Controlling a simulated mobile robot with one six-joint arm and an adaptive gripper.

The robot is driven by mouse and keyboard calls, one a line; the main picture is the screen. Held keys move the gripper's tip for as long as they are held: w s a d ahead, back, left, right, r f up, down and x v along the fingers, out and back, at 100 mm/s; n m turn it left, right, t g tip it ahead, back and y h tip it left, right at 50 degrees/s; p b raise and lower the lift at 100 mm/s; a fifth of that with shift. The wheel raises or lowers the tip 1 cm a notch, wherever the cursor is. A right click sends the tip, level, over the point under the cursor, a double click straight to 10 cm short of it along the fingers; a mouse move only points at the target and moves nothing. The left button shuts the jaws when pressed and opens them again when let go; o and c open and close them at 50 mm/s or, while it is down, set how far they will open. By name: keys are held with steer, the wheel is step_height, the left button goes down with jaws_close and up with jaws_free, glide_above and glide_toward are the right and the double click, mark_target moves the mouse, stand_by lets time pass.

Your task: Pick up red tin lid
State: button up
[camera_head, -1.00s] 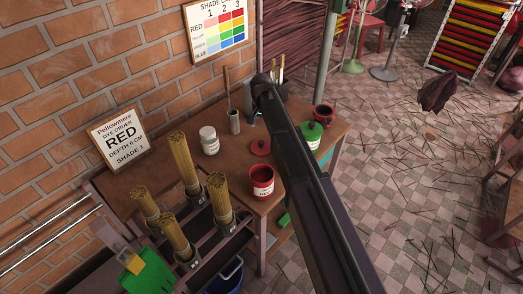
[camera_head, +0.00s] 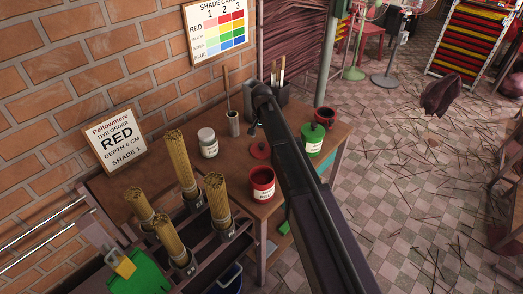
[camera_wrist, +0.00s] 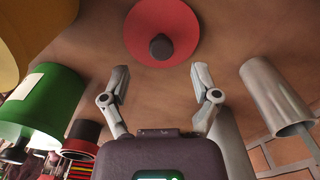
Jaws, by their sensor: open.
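The red tin lid (camera_head: 260,151) lies flat on the wooden table, behind the open red tin (camera_head: 262,184). In the wrist view the lid (camera_wrist: 161,32) is a red disc with a dark round knob, at the top centre beyond my fingertips. My gripper (camera_wrist: 160,84) is open and empty, its two fingers spread apart below the lid in that view, not touching it. In the head view my arm hides most of the gripper.
A green tin (camera_head: 314,138) stands right of the lid and also shows in the wrist view (camera_wrist: 45,103). A metal cup (camera_head: 233,123) with a stick and a white jar (camera_head: 208,143) stand to the left. Incense bundles (camera_head: 181,166) stand in a rack at front left.

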mark_target(262, 144)
steer(key=shift+w+f+b, duration=0.2)
steer(key=shift+f+b, duration=2.4)
steer(key=shift+b, duration=0.05)
jaws_close()
